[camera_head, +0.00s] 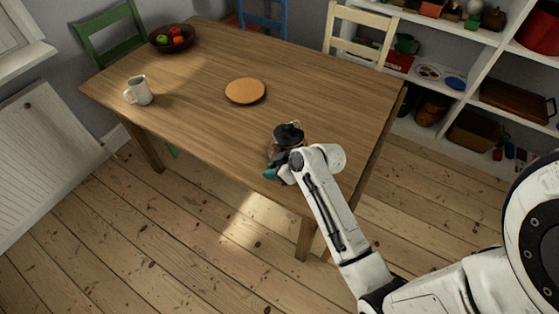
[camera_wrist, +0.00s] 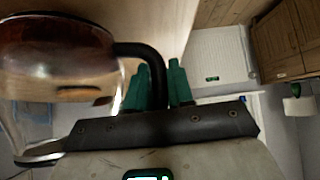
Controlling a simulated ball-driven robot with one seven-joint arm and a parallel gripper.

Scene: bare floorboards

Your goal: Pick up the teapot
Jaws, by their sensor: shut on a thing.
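The teapot (camera_head: 288,134) has a dark lid and a glass body, and is near the front edge of the wooden table (camera_head: 200,80). My wrist and gripper partly hide it in the head view. In the wrist view the teapot (camera_wrist: 55,65) fills the left side, with clear glass, brownish contents and a black curved handle (camera_wrist: 150,55). My gripper (camera_wrist: 163,85) has green fingers shut on that handle. In the head view my gripper (camera_head: 276,170) is at the teapot's lower left. Whether the teapot's base touches the table is hidden.
A round orange-brown mat (camera_head: 245,91) lies mid-table. Chairs stand behind the table, and shelves (camera_head: 470,95) at the right. The table's right half is clear.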

